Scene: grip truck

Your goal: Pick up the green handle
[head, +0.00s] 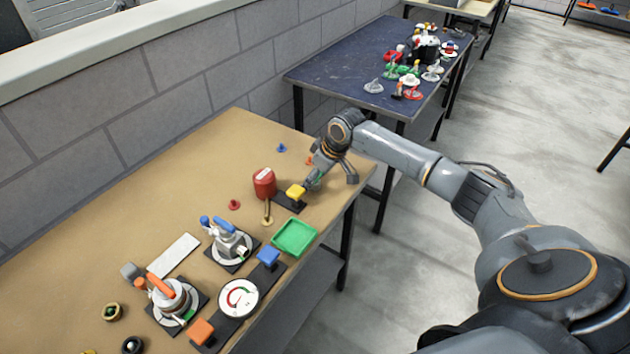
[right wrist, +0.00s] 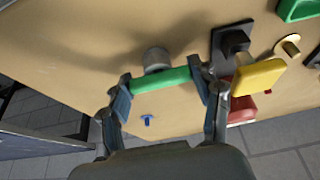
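The green handle (right wrist: 162,79) shows in the right wrist view, with a grey round piece (right wrist: 157,58) beside its middle. My right gripper (right wrist: 163,93) has its fingers wide apart, one at each end of the handle. The handle spans nearly the whole gap; whether the pads press on it is unclear. In the head view my right gripper (head: 327,176) is low over the table's far right end, and only a small green bit shows between its fingers. My left gripper is out of view.
A yellow block (head: 296,191) on a black base stands close beside the gripper, with a red canister (head: 264,183) left of it. A green tray (head: 294,237) and several fixtures lie nearer on the tan table (head: 190,152). A cluttered blue table (head: 335,72) stands beyond.

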